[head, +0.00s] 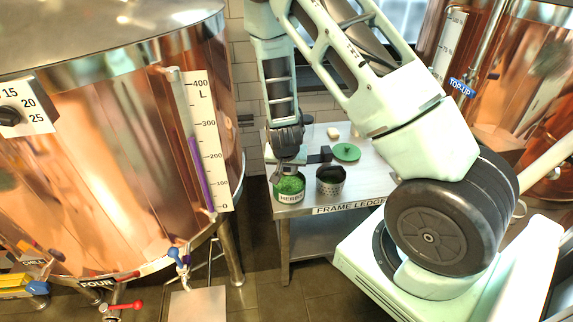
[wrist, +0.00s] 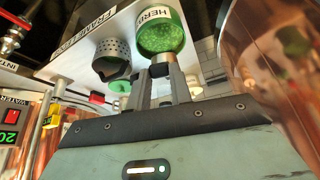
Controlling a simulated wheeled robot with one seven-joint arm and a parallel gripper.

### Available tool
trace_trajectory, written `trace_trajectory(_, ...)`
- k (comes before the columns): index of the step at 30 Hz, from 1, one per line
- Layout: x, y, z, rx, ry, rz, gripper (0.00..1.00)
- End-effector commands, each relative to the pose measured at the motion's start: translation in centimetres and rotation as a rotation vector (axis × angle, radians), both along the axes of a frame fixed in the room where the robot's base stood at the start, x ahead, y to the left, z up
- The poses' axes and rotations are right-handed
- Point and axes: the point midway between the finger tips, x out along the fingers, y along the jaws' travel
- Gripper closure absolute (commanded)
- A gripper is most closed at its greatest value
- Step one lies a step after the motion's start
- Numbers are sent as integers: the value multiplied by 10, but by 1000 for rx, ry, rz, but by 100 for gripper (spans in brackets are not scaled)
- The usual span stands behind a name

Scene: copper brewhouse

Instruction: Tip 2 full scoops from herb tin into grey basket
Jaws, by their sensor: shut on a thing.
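The herb tin (head: 289,197) stands at the left front of the ledge, open, with green herb inside; it also shows upside down in the wrist view (wrist: 153,17). The grey basket (head: 330,186) is a perforated cup just right of it, also in the wrist view (wrist: 111,66). My gripper (head: 284,171) is over the tin, pointing down. In the wrist view its fingers (wrist: 161,78) are shut on a small dark piece (wrist: 160,69), which I take for the scoop's handle, at the tin's rim. The scoop's bowl is hidden, so its fill cannot be told.
A large copper vessel (head: 120,150) stands close on the left. Another copper vessel (head: 520,70) stands at the right.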

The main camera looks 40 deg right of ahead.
Motion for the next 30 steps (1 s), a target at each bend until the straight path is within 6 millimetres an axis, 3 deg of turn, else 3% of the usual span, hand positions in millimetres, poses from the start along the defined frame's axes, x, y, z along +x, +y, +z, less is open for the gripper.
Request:
trace_trajectory(7,13,-15,13,111,104,-4,100)
trace_trajectory(9,11,-12,-5,112,108,1,100)
trace_trajectory(30,11,-13,-65,109,104,0,100)
